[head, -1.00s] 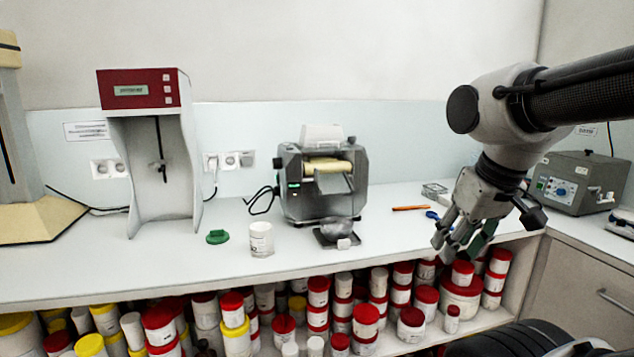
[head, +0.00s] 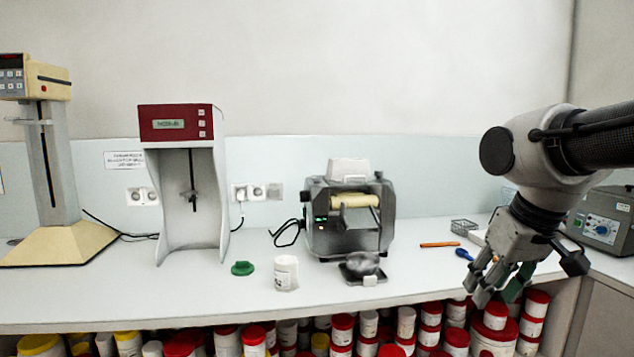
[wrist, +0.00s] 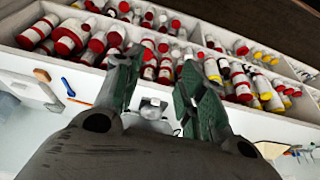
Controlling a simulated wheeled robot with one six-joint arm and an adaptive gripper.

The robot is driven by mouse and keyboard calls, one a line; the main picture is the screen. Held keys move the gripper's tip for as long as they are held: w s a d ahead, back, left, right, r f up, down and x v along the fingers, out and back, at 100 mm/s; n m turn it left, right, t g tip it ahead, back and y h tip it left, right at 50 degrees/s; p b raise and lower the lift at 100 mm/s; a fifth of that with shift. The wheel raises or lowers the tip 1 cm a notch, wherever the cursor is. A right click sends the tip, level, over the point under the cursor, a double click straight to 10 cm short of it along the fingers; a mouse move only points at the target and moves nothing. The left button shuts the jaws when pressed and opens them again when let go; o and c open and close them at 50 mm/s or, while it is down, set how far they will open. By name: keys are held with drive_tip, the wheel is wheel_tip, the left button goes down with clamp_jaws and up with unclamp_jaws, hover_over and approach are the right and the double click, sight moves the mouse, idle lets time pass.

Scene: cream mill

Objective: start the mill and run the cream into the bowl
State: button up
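The mill (head: 322,240) is a grey machine on the bench, with pale cream-yellow rollers (head: 355,200), a white hopper on top and a small green light on its left front. The bowl (head: 362,262), grey and shiny, stands on a dark plate in front of the mill; its inside cannot be made out. My gripper (head: 490,290) hangs to the right of the mill, at the bench's front edge, pointing down. In the wrist view its two green-padded fingers (wrist: 160,65) are apart. A pale shiny thing shows between their bases; I cannot tell what it is.
A white jar (head: 285,274) and a green lid (head: 242,268) stand left of the bowl. An orange tool (head: 440,244) and a blue one (head: 464,254) lie right of the mill. A red-topped stand (head: 181,125) is at left. Several jars (wrist: 240,82) fill the shelf below.

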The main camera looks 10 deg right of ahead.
clamp_jaws()
idle(1.1)
